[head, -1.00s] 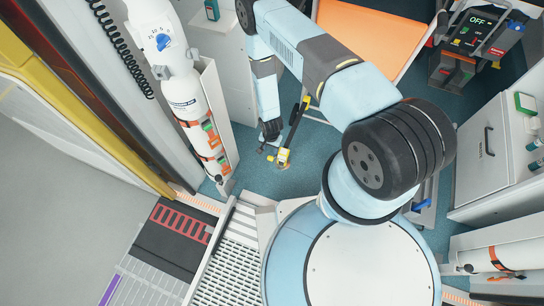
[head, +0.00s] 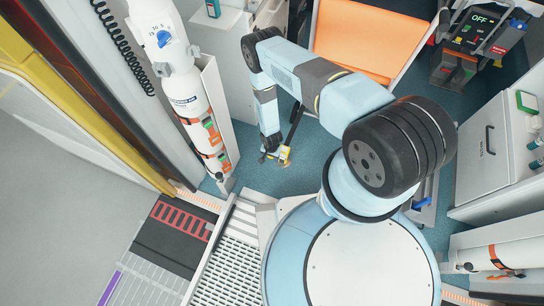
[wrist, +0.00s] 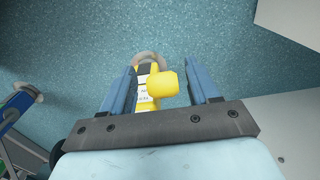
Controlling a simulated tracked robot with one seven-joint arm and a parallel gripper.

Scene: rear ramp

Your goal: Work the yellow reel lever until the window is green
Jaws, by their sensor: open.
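The yellow reel lever (wrist: 162,83) shows in the wrist view as a blunt yellow knob between my blue fingers. My gripper (wrist: 161,75) is open around it, with a gap visible on the right side. Behind the knob is the reel's yellow body with white labels (wrist: 143,88) and a dark part at its top. I cannot make out the window or its colour. In the head view my gripper (head: 270,153) is at the yellow reel (head: 284,154) on the floor and partly hides it. A dark strap runs up from the reel.
A white cylinder (head: 185,90) stands in a holder to the left. An orange seat or stretcher (head: 365,38) is at the top. A device reading OFF (head: 470,40) and a grey cabinet (head: 492,145) are at the right.

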